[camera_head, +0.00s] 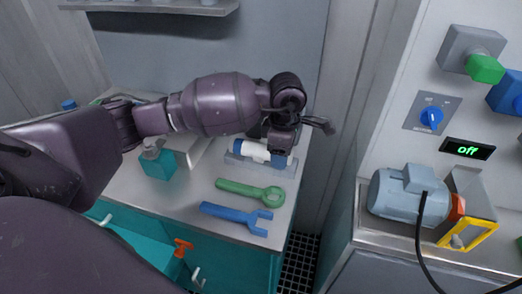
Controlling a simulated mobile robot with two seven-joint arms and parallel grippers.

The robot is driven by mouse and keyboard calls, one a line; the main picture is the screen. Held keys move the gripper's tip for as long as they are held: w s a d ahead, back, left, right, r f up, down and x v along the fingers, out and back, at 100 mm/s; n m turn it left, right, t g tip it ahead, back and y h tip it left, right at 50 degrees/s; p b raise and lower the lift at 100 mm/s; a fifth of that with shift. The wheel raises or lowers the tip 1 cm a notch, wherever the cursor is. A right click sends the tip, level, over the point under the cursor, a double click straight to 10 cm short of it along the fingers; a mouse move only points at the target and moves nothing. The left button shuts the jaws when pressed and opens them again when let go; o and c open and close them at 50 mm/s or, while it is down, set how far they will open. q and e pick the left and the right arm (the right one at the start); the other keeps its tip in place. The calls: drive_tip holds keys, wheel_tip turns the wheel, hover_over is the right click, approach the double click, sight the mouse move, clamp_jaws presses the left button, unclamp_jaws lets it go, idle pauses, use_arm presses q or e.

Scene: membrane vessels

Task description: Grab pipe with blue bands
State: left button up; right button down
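The pipe with blue bands (253,151) is white with blue at its ends. It lies on a grey holder (240,163) on the counter, near the counter's right side. My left arm reaches over the counter from the left, and my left gripper (284,138) is above and beside the pipe's right end. It hides part of the pipe there. I cannot tell whether its fingers are open, or whether they touch the pipe. My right gripper is not in view.
A green wrench (250,191) and a blue wrench (237,218) lie in front of the pipe on the counter (185,200). A gap separates the counter from the right bench with a motor (397,195).

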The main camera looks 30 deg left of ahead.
use_arm(q)
drive_tip(key=c, duration=0.7)
drive_tip(key=shift+r, duration=0.1)
